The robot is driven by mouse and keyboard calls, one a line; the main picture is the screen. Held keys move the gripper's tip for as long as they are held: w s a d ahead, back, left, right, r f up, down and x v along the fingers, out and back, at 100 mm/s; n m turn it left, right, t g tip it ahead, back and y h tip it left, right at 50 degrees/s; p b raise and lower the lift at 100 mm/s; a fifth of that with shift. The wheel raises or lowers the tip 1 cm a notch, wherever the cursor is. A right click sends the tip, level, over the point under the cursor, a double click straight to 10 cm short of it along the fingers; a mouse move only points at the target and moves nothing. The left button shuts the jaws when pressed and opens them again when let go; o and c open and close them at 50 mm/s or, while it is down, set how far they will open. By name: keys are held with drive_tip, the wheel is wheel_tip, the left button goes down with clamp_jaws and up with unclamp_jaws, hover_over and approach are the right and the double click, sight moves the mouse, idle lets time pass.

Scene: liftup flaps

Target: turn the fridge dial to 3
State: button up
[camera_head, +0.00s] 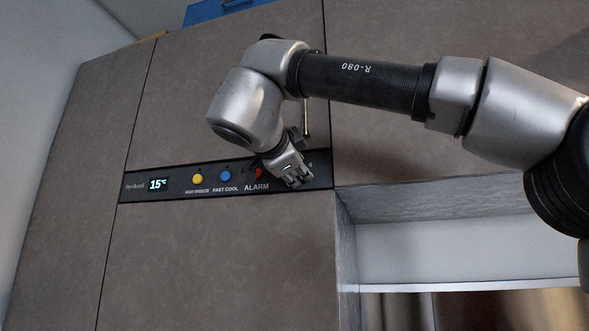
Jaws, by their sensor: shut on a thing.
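The fridge's black control panel (140,185) runs across the brown fridge front in the head view. Its display (158,184) reads 15°C. A yellow button (197,179), a blue button (225,176) and a partly covered red button (258,173) sit to its right, the last above the word ALARM. My gripper (293,181) is at the panel's right end, just right of the red button, and is shut on the dial. The gripper hides the dial and most of its markings, so its setting cannot be read. A figure 4 shows just right of the gripper.
A vertical handle (305,118) on the upper door stands close behind my wrist. A recessed niche (450,240) with a light wall lies at the lower right. A blue box (215,10) sits on top. The lower door (220,260) front is clear.

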drive_tip(key=m, duration=1.1)
drive_tip(key=shift+f, duration=0.1)
idle(0.4)
drive_tip(key=o, duration=1)
drive_tip(key=shift+o, duration=0.2)
drive_tip(key=v, duration=1.2)
